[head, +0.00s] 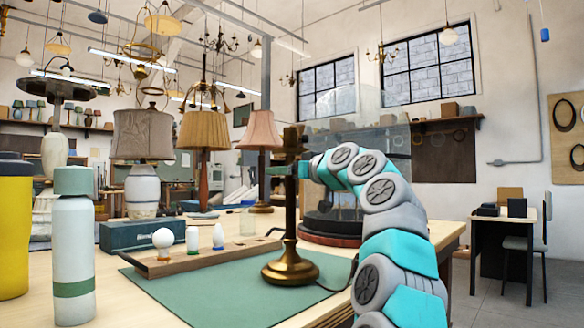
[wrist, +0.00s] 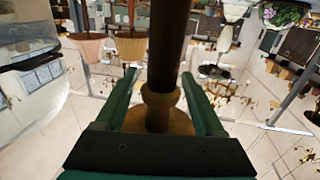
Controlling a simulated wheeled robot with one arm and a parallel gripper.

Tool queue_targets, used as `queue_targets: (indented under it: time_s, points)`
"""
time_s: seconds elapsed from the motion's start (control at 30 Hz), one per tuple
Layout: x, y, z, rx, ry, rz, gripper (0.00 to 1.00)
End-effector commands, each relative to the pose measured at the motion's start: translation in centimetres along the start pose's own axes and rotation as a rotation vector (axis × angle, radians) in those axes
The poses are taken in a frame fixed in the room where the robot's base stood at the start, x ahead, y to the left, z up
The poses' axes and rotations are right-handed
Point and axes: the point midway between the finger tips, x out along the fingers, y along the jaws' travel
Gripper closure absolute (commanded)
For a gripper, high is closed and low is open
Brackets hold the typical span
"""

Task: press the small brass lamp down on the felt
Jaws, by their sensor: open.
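The small brass lamp (head: 291,215) stands upright, with a dark stem and a round brass base, at the right part of the green felt (head: 215,295). Its base appears to rest on the felt; a small gap underneath cannot be ruled out. My gripper (head: 290,171) is at the upper stem, reaching in from the right. In the wrist view my open gripper (wrist: 158,78) has one green finger on each side of the lamp's stem (wrist: 167,45), with visible space between stem and fingers. A brass collar and wider brass part (wrist: 160,118) show between them.
A wooden holder (head: 205,258) with several bulbs lies along the felt's back edge. A pale bottle (head: 73,250) and a yellow container (head: 14,225) stand at left. A glass dome (head: 345,150) on a dark base stands behind my arm. The felt's front is clear.

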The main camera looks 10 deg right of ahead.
Motion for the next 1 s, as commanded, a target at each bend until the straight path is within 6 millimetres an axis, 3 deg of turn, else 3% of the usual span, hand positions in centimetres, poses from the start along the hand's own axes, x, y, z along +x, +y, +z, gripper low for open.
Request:
queue_targets:
  time_s: [0.2,0.53,1.0]
  points:
    - [1.17,-0.02,0.04,0.000,-0.001,0.000,0.29]
    - [1.25,-0.03,0.05,0.000,0.000,0.000,0.30]
    - [1.23,-0.04,0.04,0.000,0.000,0.000,0.83]
